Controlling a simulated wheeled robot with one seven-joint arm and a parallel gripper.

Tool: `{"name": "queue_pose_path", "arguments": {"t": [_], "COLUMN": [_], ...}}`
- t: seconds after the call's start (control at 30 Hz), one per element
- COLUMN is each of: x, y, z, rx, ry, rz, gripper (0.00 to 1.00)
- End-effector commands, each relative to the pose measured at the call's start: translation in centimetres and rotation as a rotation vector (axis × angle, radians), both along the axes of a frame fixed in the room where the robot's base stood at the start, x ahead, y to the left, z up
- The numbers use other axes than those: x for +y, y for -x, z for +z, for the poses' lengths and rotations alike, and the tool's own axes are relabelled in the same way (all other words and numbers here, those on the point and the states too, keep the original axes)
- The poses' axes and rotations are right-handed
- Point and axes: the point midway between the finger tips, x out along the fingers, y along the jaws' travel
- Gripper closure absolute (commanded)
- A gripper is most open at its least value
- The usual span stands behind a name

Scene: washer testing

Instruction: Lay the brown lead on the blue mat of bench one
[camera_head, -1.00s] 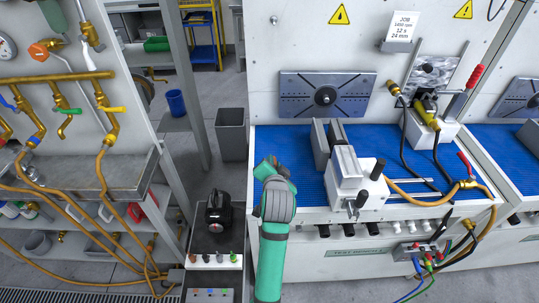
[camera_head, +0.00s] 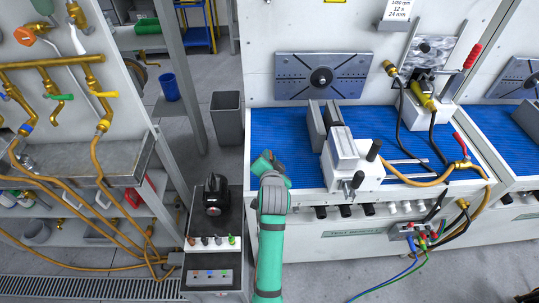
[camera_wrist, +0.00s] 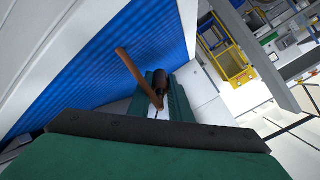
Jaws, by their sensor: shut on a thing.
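My gripper (camera_head: 266,163) is over the left front part of the blue mat (camera_head: 278,128) on the bench, left of the grey clamp block. In the wrist view, my gripper (camera_wrist: 160,98) is shut on the brown lead (camera_wrist: 133,67). The lead shows as a thin brown length slanting out of the jaws, in front of the blue mat (camera_wrist: 90,65). A dark cylindrical piece (camera_wrist: 161,80) sits beside it at the jaws; I cannot tell if it belongs to the lead.
The clamp block (camera_head: 345,157) and upright grey plates (camera_head: 318,132) stand right of my gripper. A cart with a black device (camera_head: 215,195) is at the left, below the bench top. A grey bin (camera_head: 227,118) stands behind it. The mat's left back part is clear.

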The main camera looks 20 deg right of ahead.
Motion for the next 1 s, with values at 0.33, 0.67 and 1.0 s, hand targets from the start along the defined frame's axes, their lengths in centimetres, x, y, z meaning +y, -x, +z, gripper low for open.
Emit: {"name": "queue_pose_path", "arguments": {"t": [0.33, 0.67, 1.0], "x": [0.0, 0.0, 0.9], "y": [0.0, 0.0, 3.3], "z": [-0.2, -0.2, 1.5], "rx": [-0.001, 0.001, -0.002], "ry": [0.0, 0.0, 0.002], "rz": [0.0, -0.001, -0.001], "gripper": [1.0, 0.6, 0.6]}}
